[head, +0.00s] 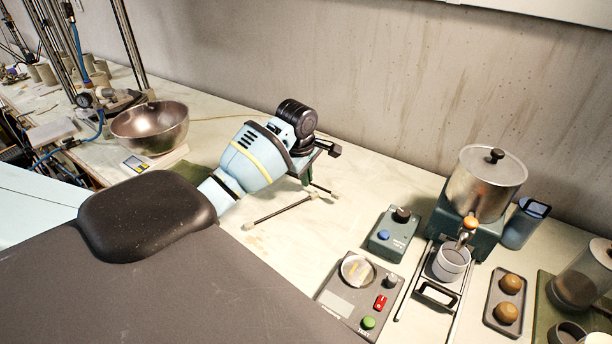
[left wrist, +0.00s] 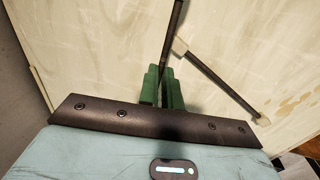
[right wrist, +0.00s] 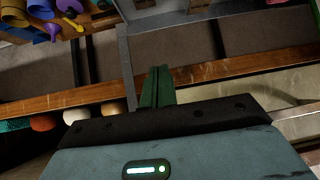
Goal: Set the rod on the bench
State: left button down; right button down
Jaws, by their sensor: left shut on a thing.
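My left gripper (head: 307,179) is over the bench (head: 262,258), its green fingers shut on a thin dark rod (head: 322,188). In the left wrist view the held rod (left wrist: 174,40) runs from between the fingers (left wrist: 167,84) up out of the picture. In the head view its pale end shows low over the bench; I cannot tell if it touches. A second dark rod (head: 280,212) with pale ends lies on the bench beside it; it also shows in the left wrist view (left wrist: 218,80). My right gripper (right wrist: 157,78) is shut and empty, away from the bench top.
A metal bowl (head: 150,127) stands left of the arm. Right of the rods are a teal control box (head: 391,236), a grey panel with buttons (head: 340,303) and a steel pot (head: 487,186) on a teal machine. Bare bench lies around the rods. A wall rises behind.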

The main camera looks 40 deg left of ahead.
pick_arm(q)
jog(key=shift+f, duration=0.6)
jog(key=c, duration=1.6)
grip_release()
jog(key=r, duration=0.4)
jog(key=s+r, duration=0.1)
jog(key=r, duration=0.3)
jog(key=s+r, duration=0.1)
jog(key=r, duration=0.4)
jog(key=shift+s+d, duration=0.15)
